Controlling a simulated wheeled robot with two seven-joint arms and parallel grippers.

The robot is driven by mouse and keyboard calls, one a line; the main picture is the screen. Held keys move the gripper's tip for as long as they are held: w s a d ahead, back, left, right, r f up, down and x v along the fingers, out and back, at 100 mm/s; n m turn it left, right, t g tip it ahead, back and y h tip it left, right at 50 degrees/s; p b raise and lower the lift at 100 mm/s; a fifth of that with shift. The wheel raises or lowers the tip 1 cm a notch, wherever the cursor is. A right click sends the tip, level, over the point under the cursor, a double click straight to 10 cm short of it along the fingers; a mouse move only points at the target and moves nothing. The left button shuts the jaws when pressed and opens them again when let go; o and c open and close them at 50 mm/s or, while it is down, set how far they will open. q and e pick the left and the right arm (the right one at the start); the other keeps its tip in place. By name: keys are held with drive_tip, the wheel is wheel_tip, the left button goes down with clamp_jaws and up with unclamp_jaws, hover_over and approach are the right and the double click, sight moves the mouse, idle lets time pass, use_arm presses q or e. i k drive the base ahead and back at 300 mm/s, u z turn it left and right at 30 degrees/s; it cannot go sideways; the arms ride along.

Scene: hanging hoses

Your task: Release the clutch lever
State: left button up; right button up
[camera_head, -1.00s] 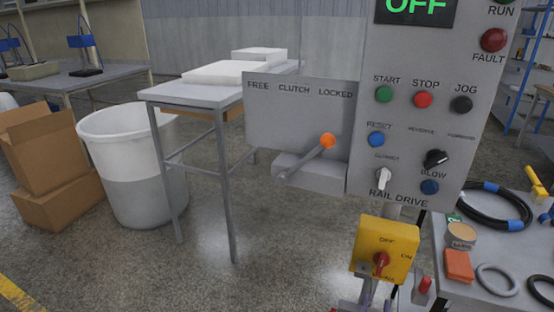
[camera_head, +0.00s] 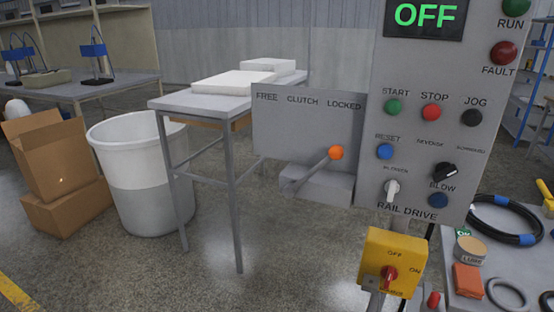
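The clutch lever (camera_head: 318,167) is a grey rod with an orange knob (camera_head: 336,153) at its upper end. It rises from a grey box (camera_head: 322,188) and leans up to the right, with the knob under the word LOCKED. Behind it a grey plate (camera_head: 290,128) reads FREE, CLUTCH, LOCKED from left to right. Neither of my grippers is clearly in view, and nothing touches the lever.
Right of the lever stands the control panel (camera_head: 420,140), its display reading OFF. Below is a yellow switch box (camera_head: 392,262) with a red knob. A white bin (camera_head: 148,170), cartons (camera_head: 55,165) and a table (camera_head: 200,103) stand left. Open floor lies in front.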

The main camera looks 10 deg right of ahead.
sight(336, 151)
drive_tip(key=z, duration=0.6)
drive_tip(key=k, duration=0.7)
drive_tip(key=z, duration=0.3)
drive_tip(key=i, duration=1.15)
drive_tip(key=u, duration=1)
